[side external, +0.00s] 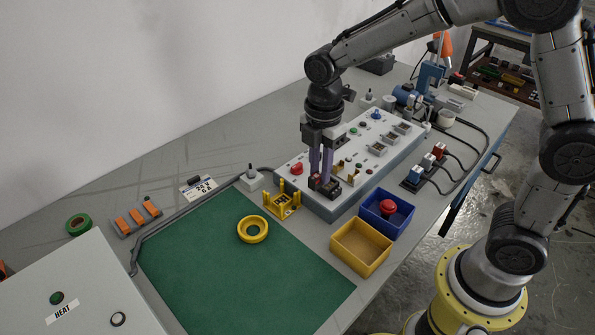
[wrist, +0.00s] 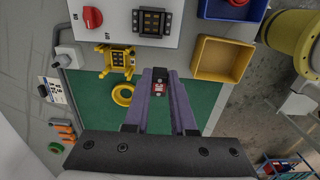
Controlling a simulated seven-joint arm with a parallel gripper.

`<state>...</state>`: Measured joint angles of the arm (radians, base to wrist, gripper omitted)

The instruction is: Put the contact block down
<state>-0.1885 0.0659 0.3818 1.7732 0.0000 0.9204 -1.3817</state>
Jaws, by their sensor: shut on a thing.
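My gripper (side external: 322,172) has two purple fingers pointing down, shut on the contact block (wrist: 160,87). The block is small and dark with red and white parts, and shows between the fingertips in the wrist view. In the side view the fingertips are over the front left part of the grey control panel (side external: 337,207), close to a black slotted part (wrist: 152,22) on it. The fingers partly hide that spot, so I cannot tell the gap there. In the wrist view the slotted part lies beyond the fingertips.
A yellow fixture (side external: 282,204) stands by the panel's left end, and a yellow ring (side external: 253,229) lies on the green mat (side external: 220,270). An empty yellow bin (side external: 361,246) and a blue bin (side external: 402,215) holding a red button (side external: 388,207) stand in front. Most of the mat is clear.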

